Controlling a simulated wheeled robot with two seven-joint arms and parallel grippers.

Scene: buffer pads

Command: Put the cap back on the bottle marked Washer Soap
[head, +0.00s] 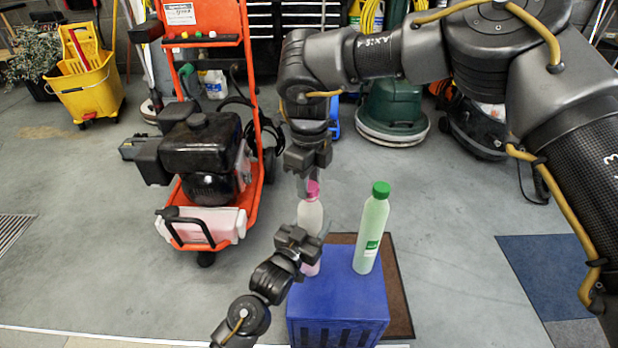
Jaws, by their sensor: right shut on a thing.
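A pale bottle (310,214) with pinkish contents stands on a blue crate (337,290). A pink cap (313,188) is at its mouth; I cannot tell whether it is seated or just above. My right gripper (308,182) comes down from above and is shut on the pink cap. My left gripper (312,242) reaches in from the lower left at the bottle's body and hides part of it. I cannot tell whether its fingers press on the bottle. A pale green bottle (371,235) with a green cap (381,188) stands upright to the right. No label is readable.
A brown mat (398,290) lies under the crate and a blue mat (552,270) lies to the right. An orange pressure washer (205,185) stands at left, a yellow mop bucket (88,85) further back. Floor at left front is clear.

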